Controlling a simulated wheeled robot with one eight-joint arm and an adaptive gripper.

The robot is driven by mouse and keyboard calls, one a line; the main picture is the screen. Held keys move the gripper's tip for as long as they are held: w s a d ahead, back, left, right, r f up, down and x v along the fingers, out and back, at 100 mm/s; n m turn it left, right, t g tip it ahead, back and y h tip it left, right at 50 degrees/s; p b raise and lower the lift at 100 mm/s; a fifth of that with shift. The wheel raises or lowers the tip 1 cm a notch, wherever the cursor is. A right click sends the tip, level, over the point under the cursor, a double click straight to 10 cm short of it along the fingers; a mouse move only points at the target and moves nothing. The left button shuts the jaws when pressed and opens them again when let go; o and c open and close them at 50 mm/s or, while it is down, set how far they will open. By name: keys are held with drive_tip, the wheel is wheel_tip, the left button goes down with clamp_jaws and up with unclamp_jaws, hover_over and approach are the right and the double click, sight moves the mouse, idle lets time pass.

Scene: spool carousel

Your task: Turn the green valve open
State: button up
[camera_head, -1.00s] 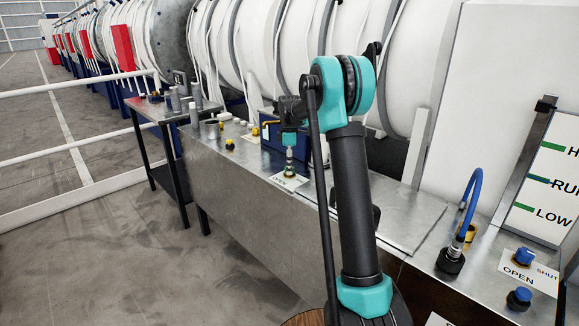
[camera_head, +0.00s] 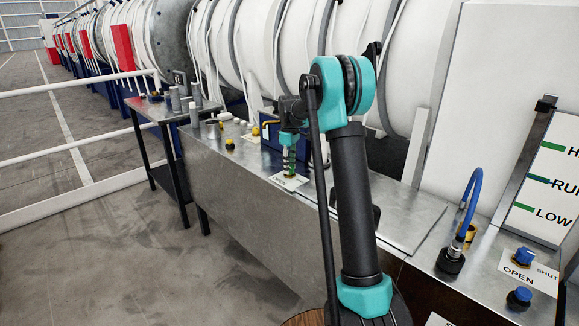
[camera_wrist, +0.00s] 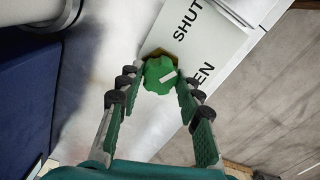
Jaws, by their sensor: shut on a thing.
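The green valve (camera_wrist: 160,75) is a lobed knob with a white mark on its top, shown in the wrist view. It stands on a brass base beside a white plate (camera_wrist: 190,50) lettered SHUT, with a partly hidden word ending in EN. The mark slants up to the right, toward the plate. My gripper (camera_wrist: 155,82) has its fingers on both sides of the knob and is shut on it. In the head view my gripper (camera_head: 290,165) points down over the plate (camera_head: 289,182) on the metal bench, and its fingers mostly hide the valve.
A dark blue box (camera_head: 270,135) stands close behind my gripper. A yellow knob (camera_head: 230,143) and small canisters are to its left. At right are a blue hose (camera_head: 473,195) and blue knobs (camera_head: 525,257). The bench's front edge (camera_head: 240,185) is near.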

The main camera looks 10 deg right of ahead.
drive_tip(key=m, duration=1.2)
drive_tip(key=shift+m, duration=0.3)
idle(0.4)
drive_tip(key=o, duration=1.2)
drive_tip(key=shift+c, duration=0.2)
wheel_tip(320, 180, up, 12)
